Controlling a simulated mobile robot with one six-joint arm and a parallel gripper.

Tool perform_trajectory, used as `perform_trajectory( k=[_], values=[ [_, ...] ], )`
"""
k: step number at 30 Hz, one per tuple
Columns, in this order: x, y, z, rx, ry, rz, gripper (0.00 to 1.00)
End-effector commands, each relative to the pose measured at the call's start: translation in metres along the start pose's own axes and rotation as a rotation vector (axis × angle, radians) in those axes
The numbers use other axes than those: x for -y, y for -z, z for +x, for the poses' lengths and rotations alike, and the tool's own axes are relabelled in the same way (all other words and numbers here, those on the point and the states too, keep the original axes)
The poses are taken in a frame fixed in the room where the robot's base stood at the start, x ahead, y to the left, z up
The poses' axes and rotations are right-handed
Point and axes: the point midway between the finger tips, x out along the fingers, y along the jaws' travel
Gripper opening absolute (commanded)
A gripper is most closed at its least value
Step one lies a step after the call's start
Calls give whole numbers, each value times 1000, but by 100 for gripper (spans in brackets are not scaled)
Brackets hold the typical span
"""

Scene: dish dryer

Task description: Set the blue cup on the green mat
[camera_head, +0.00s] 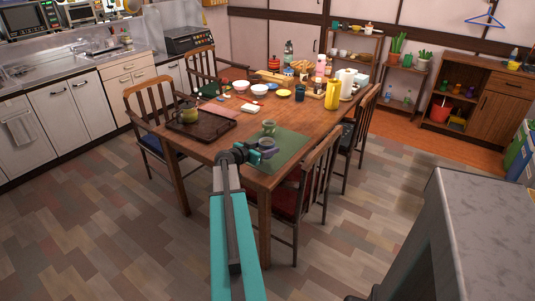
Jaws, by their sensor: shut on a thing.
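The blue cup (267,145) looks small and grey-blue. It is at the end of my gripper (258,150), over the left part of the green mat (290,147). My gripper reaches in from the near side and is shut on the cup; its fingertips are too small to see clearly. I cannot tell whether the cup touches the mat or hangs just above it. The green mat lies at the near right corner of the wooden table. A greenish cup (268,128) stands just behind the blue cup, near the mat's far left edge.
A dark tray (202,132) with a teapot (187,113) is left on the table (245,121). Bowls, a yellow bottle (332,95) and other items crowd the table's far half. Chairs stand around it. The mat's right part is bare. A grey-topped counter (490,220) is at the right.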

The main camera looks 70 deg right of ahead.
Motion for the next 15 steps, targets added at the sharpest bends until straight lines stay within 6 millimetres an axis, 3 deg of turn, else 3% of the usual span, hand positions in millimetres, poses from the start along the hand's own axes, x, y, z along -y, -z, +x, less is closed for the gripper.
perform_trajectory(
  k=[8,15],
  values=[
    [3,4,13,-1,-1,0,27],
    [3,-20,20,1,0,-2,27]
  ],
)
